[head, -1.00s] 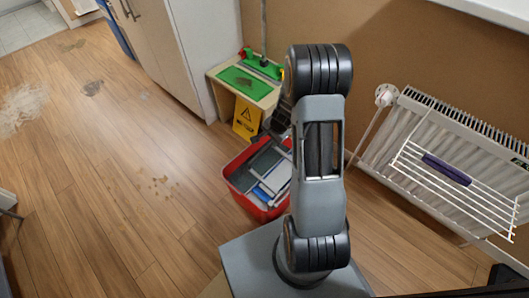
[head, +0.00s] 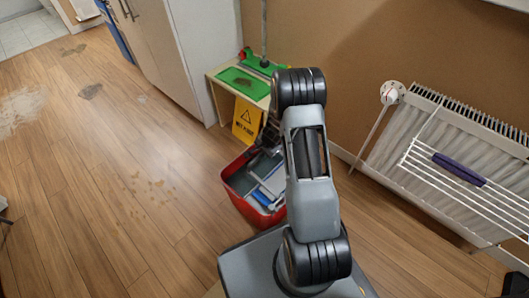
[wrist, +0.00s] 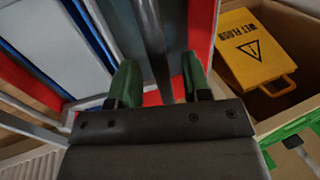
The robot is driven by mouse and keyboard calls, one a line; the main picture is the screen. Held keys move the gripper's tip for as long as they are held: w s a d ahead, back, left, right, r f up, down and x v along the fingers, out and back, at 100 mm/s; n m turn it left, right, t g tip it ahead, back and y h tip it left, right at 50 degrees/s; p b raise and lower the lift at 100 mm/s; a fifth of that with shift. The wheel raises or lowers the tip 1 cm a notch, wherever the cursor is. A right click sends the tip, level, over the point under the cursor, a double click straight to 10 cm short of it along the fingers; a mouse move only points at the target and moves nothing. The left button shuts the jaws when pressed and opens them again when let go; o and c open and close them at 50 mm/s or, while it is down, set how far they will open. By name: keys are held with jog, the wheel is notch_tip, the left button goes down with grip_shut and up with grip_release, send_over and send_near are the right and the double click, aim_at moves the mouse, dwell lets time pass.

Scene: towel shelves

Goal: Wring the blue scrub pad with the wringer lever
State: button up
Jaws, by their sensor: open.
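The red bucket (head: 239,204) stands on the floor beside my arm, with a grey wringer frame and white and blue parts in it. A blue strip (head: 262,198) shows inside; I cannot tell whether it is the scrub pad. In the wrist view, blue strips (wrist: 92,38) lie beside pale panels at the left, within the red rim (wrist: 199,28). A grey bar (wrist: 149,35), which may be the wringer lever, runs between the green fingers of my gripper (wrist: 160,84). The gripper is open, and I cannot tell whether it touches the bar. My arm hides part of the bucket in the head view.
A yellow wet-floor sign (head: 247,119) stands behind the bucket, by a small table with a green top (head: 245,83). A white drying rack (head: 485,199) with a purple item (head: 459,169) is at the right. Open wooden floor (head: 110,190) lies left.

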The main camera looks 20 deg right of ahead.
jog(key=shift+c, duration=0.2)
grip_shut()
dwell(0.4)
